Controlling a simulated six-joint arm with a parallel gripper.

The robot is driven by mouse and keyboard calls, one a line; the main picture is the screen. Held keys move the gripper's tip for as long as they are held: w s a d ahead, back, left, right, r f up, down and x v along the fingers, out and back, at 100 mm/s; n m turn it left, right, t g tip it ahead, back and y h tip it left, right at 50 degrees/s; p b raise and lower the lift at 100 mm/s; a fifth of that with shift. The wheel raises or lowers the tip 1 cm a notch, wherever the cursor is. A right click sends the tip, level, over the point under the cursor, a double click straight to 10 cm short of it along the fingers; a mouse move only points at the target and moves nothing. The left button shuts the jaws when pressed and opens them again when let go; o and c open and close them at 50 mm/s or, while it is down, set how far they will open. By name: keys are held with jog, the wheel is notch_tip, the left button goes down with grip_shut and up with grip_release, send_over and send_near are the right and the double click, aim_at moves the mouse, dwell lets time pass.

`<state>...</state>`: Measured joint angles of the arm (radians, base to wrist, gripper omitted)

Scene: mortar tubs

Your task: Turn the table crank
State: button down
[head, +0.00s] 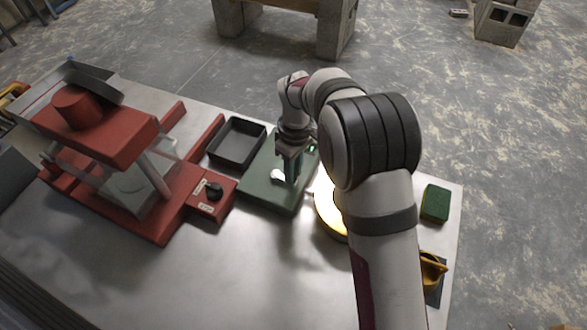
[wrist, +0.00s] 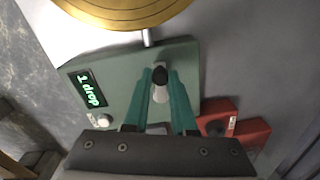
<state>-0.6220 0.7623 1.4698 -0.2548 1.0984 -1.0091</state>
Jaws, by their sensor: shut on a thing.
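The table crank (wrist: 160,94) shows in the wrist view as a pale piece with a dark round knob at its end. It sits over a green box with a lit display reading "1 drop" (wrist: 87,90). My gripper (wrist: 161,74) has its teal fingers shut on the crank, one on each side of the knob. A shaft leads from the box to the brass round table (wrist: 125,8). In the head view my gripper (head: 292,178) points down over the green box (head: 262,193), and a small white part shows beside its fingers. My arm hides part of the round table (head: 328,212).
A red press-like machine (head: 105,135) and a red box with a black knob (head: 211,196) stand to the left. A black tray (head: 237,143) lies behind the green box. A green block (head: 435,203) and a yellow item (head: 431,270) lie at the right. The front bench is clear.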

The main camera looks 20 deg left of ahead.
jog(key=shift+s+m, duration=0.1)
jog(key=shift+m, duration=0.2)
jog(key=m, duration=0.1)
jog(key=s+m, duration=0.1)
jog(key=m, duration=0.1)
jog(key=s+m, duration=0.1)
jog(key=shift+a+m, duration=0.3)
jog(key=shift+a, duration=0.05)
jog(key=m, duration=0.1)
jog(key=s+a+m, duration=0.1)
jog(key=m, duration=0.1)
jog(key=shift+s+m, duration=0.1)
jog(key=shift+m, duration=0.2)
jog(key=a+m, duration=0.1)
jog(key=m, duration=0.1)
jog(key=s+m, duration=0.1)
jog(key=m, duration=0.1)
jog(key=shift+a+t, duration=0.3)
jog(key=shift+a, duration=0.1)
jog(key=shift+a+m, duration=0.5)
jog(key=shift+m, duration=0.75)
jog(key=shift+a+m, duration=0.45)
jog(key=shift+m, duration=0.8)
jog(key=c, duration=0.7)
grip_release()
jog(key=shift+c, duration=0.2)
